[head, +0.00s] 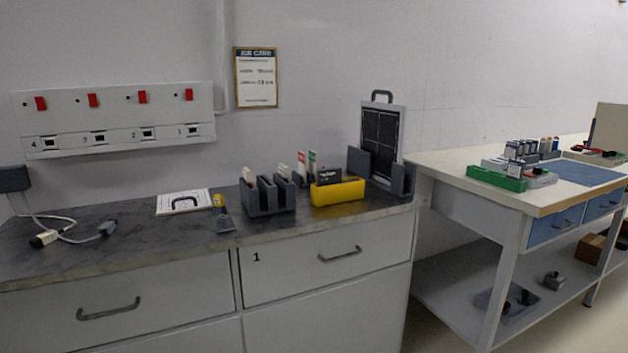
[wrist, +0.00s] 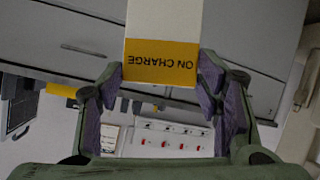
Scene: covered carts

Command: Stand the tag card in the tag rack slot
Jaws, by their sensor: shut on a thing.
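The tag card (wrist: 163,20) is white with a yellow band reading ON CHARGE, upside down in the wrist view. My gripper (wrist: 160,70) is shut on it, with a purple-padded finger at each side of the yellow band. The card's far end runs out of the picture. A dark grey slotted rack (head: 268,210), which looks like the tag rack, stands on the grey counter with pale cards upright in it. Neither my gripper nor the held card shows in the head view. The wrist view does not clearly show the rack.
A yellow holder (head: 338,194) with a black item stands right of the rack. A small grey stand (head: 223,218) with a yellow top is to its left. A white board (head: 183,202) and cables (head: 62,230) lie farther left. A tall framed panel (head: 381,140) stands behind right.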

